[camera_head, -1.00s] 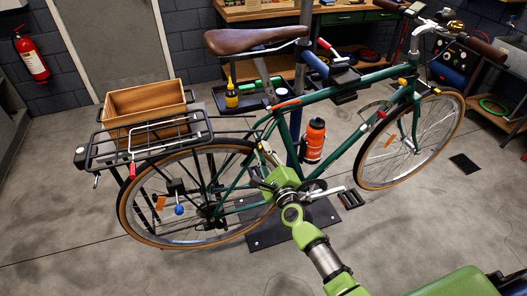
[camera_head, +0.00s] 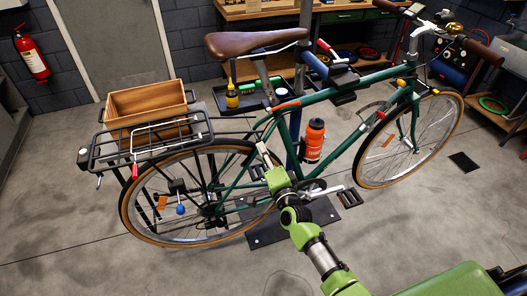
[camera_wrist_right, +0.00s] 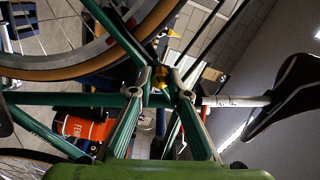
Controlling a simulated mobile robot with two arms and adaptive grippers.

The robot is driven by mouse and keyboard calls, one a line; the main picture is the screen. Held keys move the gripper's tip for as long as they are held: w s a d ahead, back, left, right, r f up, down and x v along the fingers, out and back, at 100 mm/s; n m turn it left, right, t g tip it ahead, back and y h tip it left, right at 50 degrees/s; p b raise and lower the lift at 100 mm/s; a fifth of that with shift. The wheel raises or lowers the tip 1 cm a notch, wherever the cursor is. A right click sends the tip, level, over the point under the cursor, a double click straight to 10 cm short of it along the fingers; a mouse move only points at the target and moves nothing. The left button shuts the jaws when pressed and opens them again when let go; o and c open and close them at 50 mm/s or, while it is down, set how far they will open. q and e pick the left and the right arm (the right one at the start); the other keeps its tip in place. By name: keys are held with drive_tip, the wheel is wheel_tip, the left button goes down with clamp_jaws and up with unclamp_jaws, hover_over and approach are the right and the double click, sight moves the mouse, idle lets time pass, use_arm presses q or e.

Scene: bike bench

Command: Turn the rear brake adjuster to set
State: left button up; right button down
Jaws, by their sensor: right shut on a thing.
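The green bike stands with its rear wheel (camera_head: 150,232) on the left in the head view. My right gripper (camera_head: 262,150) reaches up to the frame near the rear wheel, behind the seat tube. In the right wrist view, its two fingertips (camera_wrist_right: 160,78) close around a small yellow part, which I take to be the rear brake adjuster (camera_wrist_right: 160,73). Tyre and frame tubes lie close around it. The fingers hide most of the adjuster in the head view. My left gripper is not in view.
An orange bottle (camera_head: 314,141) sits on the frame just right of my right gripper. A wooden crate (camera_head: 146,103) rests on the rear rack (camera_head: 92,153). The saddle (camera_head: 252,43) is above. Open floor lies in front of the bike.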

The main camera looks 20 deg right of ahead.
drive_tip(key=m+b, duration=0.5)
drive_tip(key=m, duration=2.7)
drive_tip(key=shift+f+m, duration=0.15)
drive_tip(key=shift+m, duration=0.25)
idle(0.6)
drive_tip(key=c, duration=1.9)
unclamp_jaws()
